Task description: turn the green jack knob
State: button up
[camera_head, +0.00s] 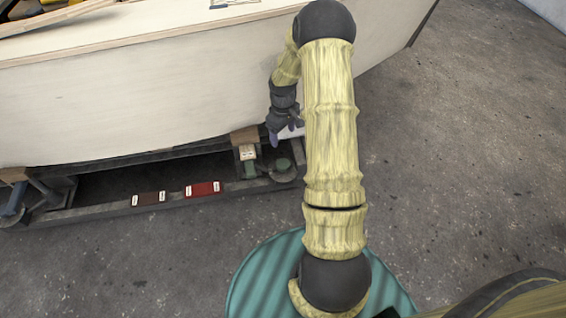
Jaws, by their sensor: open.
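A green jack (249,167) with a pale label stands under a wooden block at the right part of the hull's cradle. A round, dull green knob (283,165) sits just to its right, on the cradle frame.
The pale plywood hull (150,95) overhangs the cradle just behind my gripper. A dark red block (149,198) and a brighter red block (203,188) lie on the cradle's front rail. A blue-grey jack (14,200) stands at the far left. The concrete floor at right is clear.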

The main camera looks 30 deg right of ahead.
aim_at(283, 164)
notch_tip(283, 164, down, 17)
jog(key=b, duration=0.8)
jog(key=shift+c, duration=0.4)
jog(key=c, duration=0.9)
